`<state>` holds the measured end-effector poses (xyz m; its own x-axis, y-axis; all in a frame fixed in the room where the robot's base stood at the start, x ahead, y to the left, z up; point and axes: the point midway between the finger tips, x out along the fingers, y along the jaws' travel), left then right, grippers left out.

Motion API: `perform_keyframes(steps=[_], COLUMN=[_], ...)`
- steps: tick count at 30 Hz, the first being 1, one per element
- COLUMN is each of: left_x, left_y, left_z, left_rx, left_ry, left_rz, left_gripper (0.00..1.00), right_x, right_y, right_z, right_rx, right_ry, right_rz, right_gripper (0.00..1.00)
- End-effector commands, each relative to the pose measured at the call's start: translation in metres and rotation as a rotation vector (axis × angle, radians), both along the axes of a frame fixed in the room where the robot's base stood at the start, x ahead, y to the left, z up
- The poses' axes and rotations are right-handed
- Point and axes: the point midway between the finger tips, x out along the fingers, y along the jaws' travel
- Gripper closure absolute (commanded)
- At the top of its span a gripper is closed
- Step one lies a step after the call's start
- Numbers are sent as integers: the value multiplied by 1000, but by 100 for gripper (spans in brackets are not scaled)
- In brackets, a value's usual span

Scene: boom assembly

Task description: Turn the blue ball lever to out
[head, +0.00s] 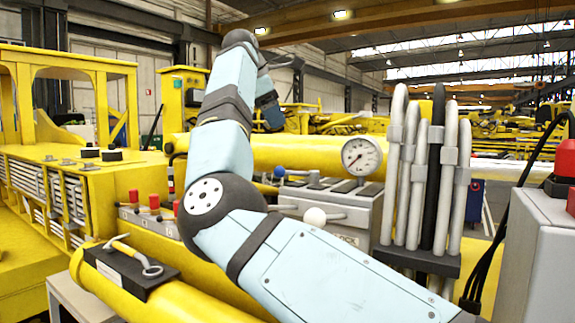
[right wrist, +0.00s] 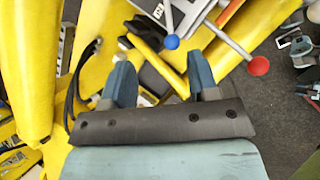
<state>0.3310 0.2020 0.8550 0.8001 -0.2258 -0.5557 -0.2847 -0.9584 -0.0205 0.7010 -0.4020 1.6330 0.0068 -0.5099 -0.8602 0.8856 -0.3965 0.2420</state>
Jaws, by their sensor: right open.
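The blue ball lever (head: 280,172) sticks out at the left of a grey valve box (head: 350,205), partly hidden by my right arm. In the right wrist view its blue ball (right wrist: 171,42) shows ahead of the fingers, nearer the right one, on a grey rod. My right gripper (head: 268,110) hangs in the air above and behind the lever, over the yellow boom. My left gripper is not in view.
A red ball lever (right wrist: 258,65) is right of the blue one in the wrist view. Upright hoses (head: 425,175) stand at the right. Red knobs (head: 154,201) are at the left.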

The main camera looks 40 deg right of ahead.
Motion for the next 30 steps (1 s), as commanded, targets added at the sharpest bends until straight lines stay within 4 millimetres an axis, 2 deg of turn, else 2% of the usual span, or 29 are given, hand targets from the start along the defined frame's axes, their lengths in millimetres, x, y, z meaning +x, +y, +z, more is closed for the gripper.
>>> perform_keyframes(steps=[2,5,8,21,27,30], left_x=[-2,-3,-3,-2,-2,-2], left_y=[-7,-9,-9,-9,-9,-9], left_z=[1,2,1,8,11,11], left_rx=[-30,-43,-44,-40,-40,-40], left_ry=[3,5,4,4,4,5], left_rz=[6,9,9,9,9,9], left_gripper=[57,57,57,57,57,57], right_x=[1,2,2,2,2,2], right_y=[14,18,13,-26,-36,-38], right_z=[1,-6,-18,-97,-119,-123], right_rx=[71,104,106,101,99,100], right_ry=[5,11,12,11,11,10], right_rz=[22,29,28,25,27,27], right_gripper=[45,45,45,45,45,45])
